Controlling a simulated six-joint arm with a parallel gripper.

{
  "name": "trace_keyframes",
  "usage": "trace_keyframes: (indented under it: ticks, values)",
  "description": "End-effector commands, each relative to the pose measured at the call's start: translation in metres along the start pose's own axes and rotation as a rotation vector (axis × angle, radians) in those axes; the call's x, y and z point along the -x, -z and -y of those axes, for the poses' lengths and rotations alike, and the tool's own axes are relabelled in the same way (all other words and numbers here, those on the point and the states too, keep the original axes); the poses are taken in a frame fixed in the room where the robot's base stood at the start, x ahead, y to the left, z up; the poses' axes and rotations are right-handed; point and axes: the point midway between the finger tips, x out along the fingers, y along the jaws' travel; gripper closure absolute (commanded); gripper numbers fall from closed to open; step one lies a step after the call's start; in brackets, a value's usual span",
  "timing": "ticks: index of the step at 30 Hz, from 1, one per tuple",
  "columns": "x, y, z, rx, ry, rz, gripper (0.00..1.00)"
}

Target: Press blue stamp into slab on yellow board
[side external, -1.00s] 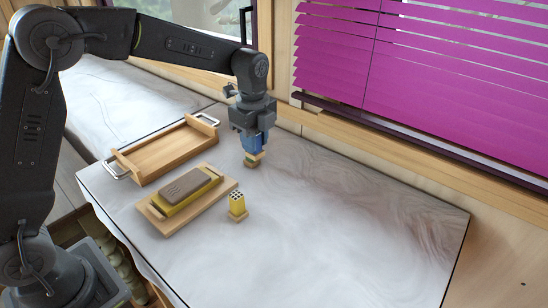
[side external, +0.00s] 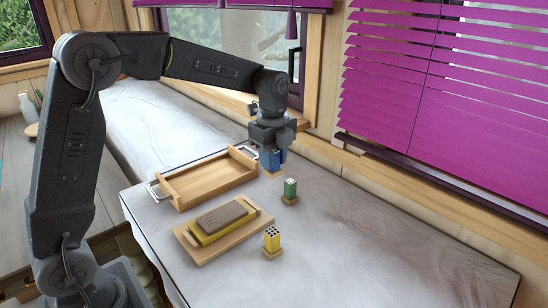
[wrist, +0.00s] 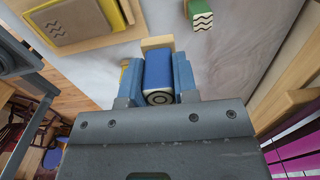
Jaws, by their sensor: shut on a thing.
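The blue stamp (side external: 270,158) is between the fingers of my gripper (side external: 271,157). In the wrist view my gripper (wrist: 157,80) is shut on the blue stamp (wrist: 157,72); its ringed end faces the camera and its wooden block (wrist: 156,43) is at the far end. In the side view this block is lowest, and I cannot tell whether it touches the table. The brown slab (side external: 222,214) lies on the yellow board (side external: 203,239), on a wooden base (side external: 215,249), to the gripper's front left. The slab (wrist: 70,18) is top left in the wrist view.
A green stamp (side external: 290,187) stands just front right of my gripper, and a yellow stamp (side external: 271,238) stands right of the slab. An empty wooden tray (side external: 208,181) with metal handles lies behind the slab. The marble table's right side (side external: 400,235) is clear.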

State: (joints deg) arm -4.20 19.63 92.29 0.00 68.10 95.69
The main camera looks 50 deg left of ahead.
Motion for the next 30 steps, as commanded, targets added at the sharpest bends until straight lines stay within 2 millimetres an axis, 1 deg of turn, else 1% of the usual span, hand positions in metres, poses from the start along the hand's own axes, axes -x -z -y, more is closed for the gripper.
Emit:
trace_keyframes:
  ticks: [2, 4, 9, 12, 15, 20, 30]
  values:
    - [0.004, -0.003, -0.009, 0.002, 0.002, 0.000, 0.88]
    - [0.007, -0.007, -0.023, 0.003, 0.002, 0.001, 0.88]
    - [0.013, -0.018, -0.066, 0.004, 0.004, 0.001, 0.88]
    - [0.013, -0.021, -0.087, 0.003, 0.002, 0.001, 0.88]
    - [0.012, -0.023, -0.099, 0.002, 0.002, 0.002, 0.88]
    - [0.005, -0.024, -0.105, 0.000, -0.001, 0.001, 0.88]
    - [-0.029, -0.024, -0.105, 0.000, -0.003, 0.001, 0.88]
